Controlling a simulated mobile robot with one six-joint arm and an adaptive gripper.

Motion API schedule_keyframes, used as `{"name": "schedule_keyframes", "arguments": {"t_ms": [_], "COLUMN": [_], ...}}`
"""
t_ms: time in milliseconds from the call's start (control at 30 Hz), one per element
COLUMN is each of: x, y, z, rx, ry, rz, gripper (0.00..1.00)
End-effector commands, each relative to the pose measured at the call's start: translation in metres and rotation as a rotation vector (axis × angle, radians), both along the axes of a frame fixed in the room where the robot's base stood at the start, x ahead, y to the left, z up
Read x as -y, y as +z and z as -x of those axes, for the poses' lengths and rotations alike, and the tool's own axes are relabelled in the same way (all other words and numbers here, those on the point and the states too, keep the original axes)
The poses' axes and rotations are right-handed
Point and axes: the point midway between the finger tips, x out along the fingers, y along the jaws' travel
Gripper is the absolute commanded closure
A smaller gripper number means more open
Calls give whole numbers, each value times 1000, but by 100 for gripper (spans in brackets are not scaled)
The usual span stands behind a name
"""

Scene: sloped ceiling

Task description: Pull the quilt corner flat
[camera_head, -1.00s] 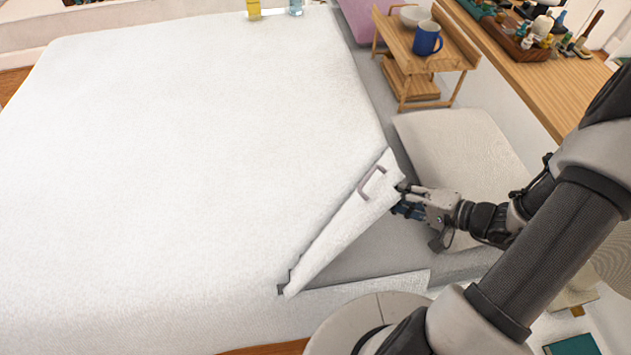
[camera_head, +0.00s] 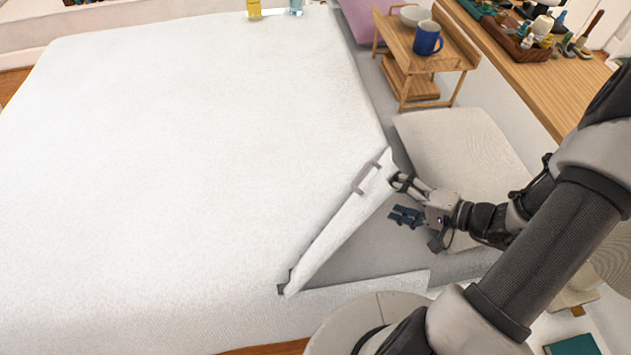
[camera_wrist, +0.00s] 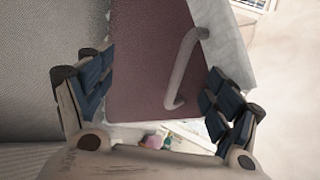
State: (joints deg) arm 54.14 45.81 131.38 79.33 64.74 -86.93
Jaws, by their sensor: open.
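The white quilt (camera_head: 200,150) covers the bed, and its near right corner is folded back as a stiff-looking flap (camera_head: 335,232) with a grey handle (camera_head: 366,178). The flap stands tilted above a grey triangle of bare bed. My gripper (camera_head: 401,199) is open at the flap's outer upper edge, its fingers spread apart. In the wrist view, the open fingers of my gripper (camera_wrist: 160,85) frame a mauve face and the handle (camera_wrist: 183,70). I cannot tell whether a finger touches the flap.
A cushion (camera_head: 470,145) lies right of the bed. Behind it stands a small wooden stand (camera_head: 440,55) with a blue mug (camera_head: 427,38) and a bowl. A wooden counter (camera_head: 530,75) with small items runs along the right. The quilt's middle is clear.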

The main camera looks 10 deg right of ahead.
Motion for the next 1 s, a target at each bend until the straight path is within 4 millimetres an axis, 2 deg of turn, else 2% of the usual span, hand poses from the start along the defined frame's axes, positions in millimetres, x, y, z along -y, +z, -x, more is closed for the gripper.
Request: {"name": "schedule_keyframes", "arguments": {"t_ms": [200,700,1000], "x": [6,52,58], "y": [4,36,39], "z": [4,51,57], "rx": [1,2,0], "ry": [-3,-3,0], "rz": [0,0,0], "gripper": [17,17,17]}}
